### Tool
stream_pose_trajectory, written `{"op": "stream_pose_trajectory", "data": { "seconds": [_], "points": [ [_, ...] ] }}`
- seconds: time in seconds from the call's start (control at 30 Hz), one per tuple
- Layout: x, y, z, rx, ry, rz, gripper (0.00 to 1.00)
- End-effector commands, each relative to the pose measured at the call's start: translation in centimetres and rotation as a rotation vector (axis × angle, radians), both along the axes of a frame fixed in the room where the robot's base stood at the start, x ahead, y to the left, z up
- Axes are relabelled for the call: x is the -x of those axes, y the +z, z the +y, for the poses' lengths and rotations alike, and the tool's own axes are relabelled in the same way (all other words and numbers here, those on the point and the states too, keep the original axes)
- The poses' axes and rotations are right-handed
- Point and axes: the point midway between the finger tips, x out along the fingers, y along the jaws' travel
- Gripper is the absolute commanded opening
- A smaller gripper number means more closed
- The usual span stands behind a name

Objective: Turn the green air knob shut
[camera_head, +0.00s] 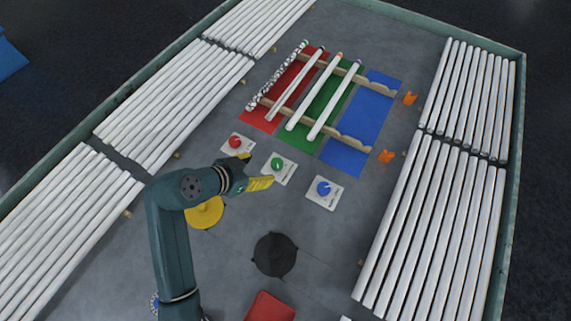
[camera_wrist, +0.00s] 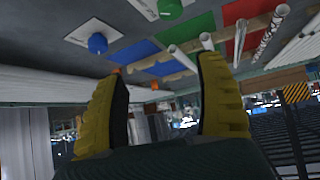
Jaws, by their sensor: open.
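The green knob (camera_head: 277,163) sits on a white plate (camera_head: 287,178) in the middle of a row of three knobs. It also shows at the top edge of the wrist view (camera_wrist: 169,8), partly cut off. My gripper (camera_head: 256,169) is open and empty, its yellow fingers pointing toward the green knob from the left. In the head view the fingertips lie close beside the knob's plate. In the wrist view my gripper (camera_wrist: 158,70) shows nothing held between the fingers, and the knob lies above the gap. I cannot tell the knob's turn setting.
The red knob (camera_head: 235,141) and blue knob (camera_head: 323,187) flank the green one. Behind are coloured mats with glass tubes on wooden racks (camera_head: 345,74). A yellow disc (camera_head: 207,213) and black disc (camera_head: 275,255) lie nearer. White tube rows line both sides.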

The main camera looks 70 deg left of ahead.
Motion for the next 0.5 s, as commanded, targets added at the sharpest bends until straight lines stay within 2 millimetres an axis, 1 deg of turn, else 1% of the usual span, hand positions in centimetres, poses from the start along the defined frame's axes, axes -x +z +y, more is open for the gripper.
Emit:
{"op": "stream_pose_trajectory", "data": {
  "seconds": [0.03,0.1,0.17,0.27,0.5],
  "points": [
    [1.3,-1.9,0.7,0.008,0.04,0.001,0.71],
    [2.1,-2.1,1.3,0.009,0.065,0.002,0.71],
    [2.2,-2.2,1.6,0.009,0.072,0.002,0.71],
    [1.3,-3.0,1.9,0.009,0.069,0.002,0.71],
    [-2.3,-7.0,3.5,0.009,0.067,0.004,0.71]
  ]
}}
